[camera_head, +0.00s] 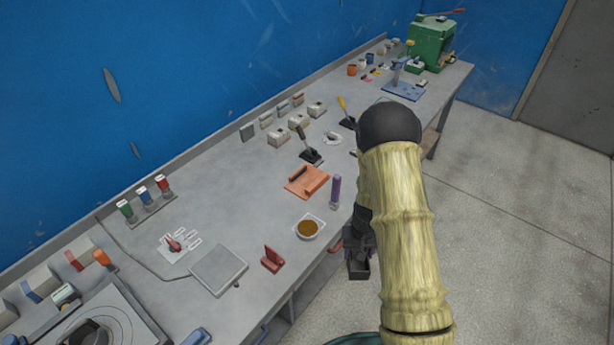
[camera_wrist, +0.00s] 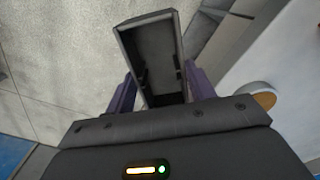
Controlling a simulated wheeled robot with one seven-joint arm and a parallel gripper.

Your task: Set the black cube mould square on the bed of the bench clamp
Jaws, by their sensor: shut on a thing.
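The black cube mould (camera_wrist: 152,62) is an open-topped dark box. My gripper (camera_wrist: 162,85) is shut on it, with a purplish finger on either side. In the head view the mould (camera_head: 358,268) hangs below my gripper (camera_head: 357,243), over the floor just off the bench's front edge. It is clear of the bench top. I cannot tell for sure which fixture is the bench clamp. A blue plate with an upright part (camera_head: 404,88) at the far end and an orange-red board with a raised bar (camera_head: 307,182) mid-bench are candidates.
The long grey bench (camera_head: 240,200) runs along the blue wall. Near the mould stand a bowl of brown stuff (camera_head: 308,228), a purple cylinder (camera_head: 336,190) and a red block (camera_head: 272,259). A green machine (camera_head: 431,42) stands at the far end. My arm hides part of the front edge.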

